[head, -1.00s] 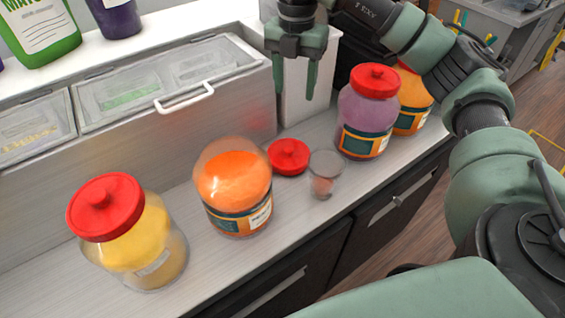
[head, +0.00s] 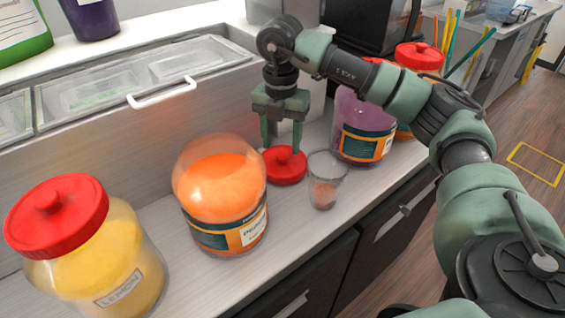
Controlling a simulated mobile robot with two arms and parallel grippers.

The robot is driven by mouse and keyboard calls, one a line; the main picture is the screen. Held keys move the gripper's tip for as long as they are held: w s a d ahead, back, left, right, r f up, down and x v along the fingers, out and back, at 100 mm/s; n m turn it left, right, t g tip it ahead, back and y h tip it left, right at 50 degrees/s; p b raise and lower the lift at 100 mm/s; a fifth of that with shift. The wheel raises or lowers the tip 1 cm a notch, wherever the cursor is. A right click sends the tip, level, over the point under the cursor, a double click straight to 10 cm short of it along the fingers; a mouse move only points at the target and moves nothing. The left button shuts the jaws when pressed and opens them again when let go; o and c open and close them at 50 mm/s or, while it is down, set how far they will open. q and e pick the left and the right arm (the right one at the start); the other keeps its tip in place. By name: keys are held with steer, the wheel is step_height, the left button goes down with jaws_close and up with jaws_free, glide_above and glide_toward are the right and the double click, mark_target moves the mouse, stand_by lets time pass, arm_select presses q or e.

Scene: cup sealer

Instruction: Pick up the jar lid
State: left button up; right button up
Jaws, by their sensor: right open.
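The red jar lid (head: 285,168) lies on the counter between the open jar of orange powder (head: 222,195) and a clear cup (head: 325,182). My right gripper (head: 282,148) points down at the lid. Its two green fingers are apart, one at the lid's left back side and one over its right part. I cannot tell whether they touch it. The lid is not lifted. The orange jar has no lid on it. My left gripper is not in view.
A yellow jar with a red lid (head: 85,245) stands at the front left. A purple jar (head: 362,125) and another red-lidded jar (head: 417,60) stand to the right, partly behind my arm. A container bin with a white handle (head: 162,92) runs along the back.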

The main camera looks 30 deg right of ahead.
mark_target(282, 155)
step_height(282, 155, down, 2)
steer(key=shift+s+d+f, duration=0.15)
steer(key=shift+f, duration=0.55)
steer(key=shift+c, duration=0.3)
jaws_close()
steer(key=shift+r, duration=0.1)
